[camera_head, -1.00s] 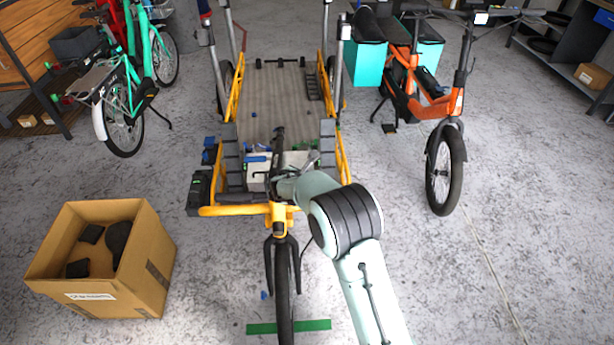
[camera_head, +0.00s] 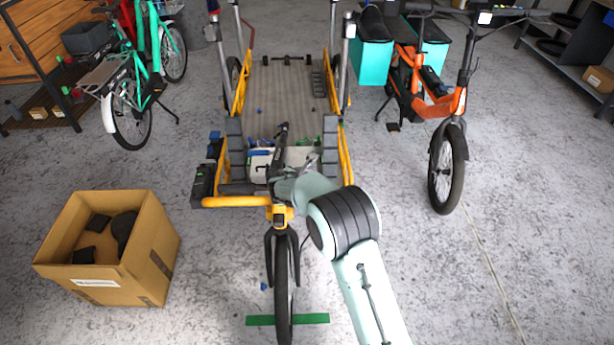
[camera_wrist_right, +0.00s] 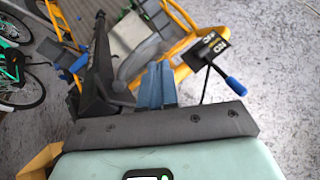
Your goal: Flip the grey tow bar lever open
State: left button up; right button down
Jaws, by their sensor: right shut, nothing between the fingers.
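The yellow cargo bike (camera_head: 237,201) stands in the middle of the head view, with its front wheel towards me. My right gripper (camera_wrist_right: 157,68) shows in the right wrist view as two blue-grey fingers pressed together, with nothing between them. A curved grey piece (camera_wrist_right: 134,68), which looks like the lever, lies just left of the fingertips; I cannot tell whether they touch. A black bar (camera_wrist_right: 100,62) stands further left. In the head view the right gripper reaches over the bike's front and its fingertips are hard to make out. My left gripper is not in view.
A blue-handled switch (camera_wrist_right: 236,86) with a black labelled plate (camera_wrist_right: 209,48) is right of the fingers. A cardboard box (camera_head: 150,255) stands on the floor at left. An orange bike (camera_head: 440,106) stands at right, a teal bike (camera_head: 150,75) at back left. Floor at front right is clear.

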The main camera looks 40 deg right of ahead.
pick_arm(q)
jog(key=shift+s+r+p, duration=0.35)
jog(key=shift+p, duration=0.1)
pick_arm(e)
jog(key=v, duration=1)
jog(key=shift+a, duration=0.2)
